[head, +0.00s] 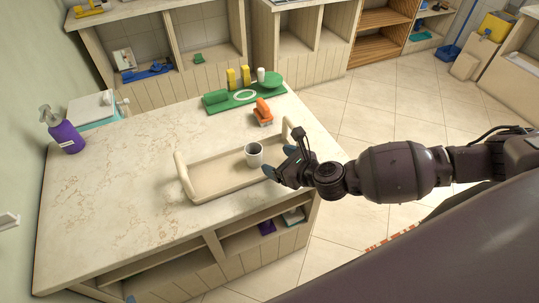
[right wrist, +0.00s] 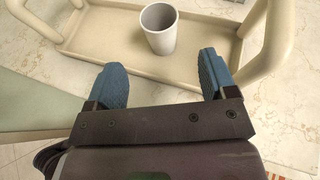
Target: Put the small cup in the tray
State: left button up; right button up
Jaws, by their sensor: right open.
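The small cup (head: 254,155) is white with a grey inside and stands upright in the beige tray (head: 215,188), toward its right part. In the right wrist view the cup (right wrist: 159,30) stands on the floor of the tray (right wrist: 103,45), apart from the fingers. My right gripper (head: 272,171) is just to the right of the cup, over the tray's near right edge. In the right wrist view my right gripper (right wrist: 165,85) has its two blue fingers spread wide with nothing between them. My left gripper is not in view.
The tray has raised handles at both ends. An orange brush-like object (head: 263,112) and a green mat (head: 245,97) with yellow and green items lie behind it. A purple spray bottle (head: 63,132) stands far left. The marble countertop (head: 120,190) left of the tray is clear.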

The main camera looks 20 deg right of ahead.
jog(key=shift+s+d+r, duration=0.1)
jog(key=shift+s+r, duration=0.1)
jog(key=shift+s, duration=0.15)
jog(key=s+a+r+n+t+y, duration=0.1)
jog(key=s+a+r+n+y, duration=0.15)
jog(key=a+n, duration=0.4)
jog(key=s+a+r+n+t+y, duration=0.1)
jog(key=s+a+n+y, duration=0.2)
jog(key=n, duration=0.7)
jog(key=s+d+f+n+g+h, duration=0.2)
jog(key=s+d+f+n+h, duration=0.9)
jog(key=d+f+n, duration=0.2)
jog(key=shift+d+n+g, duration=0.4)
jog(key=shift+d+n, duration=0.75)
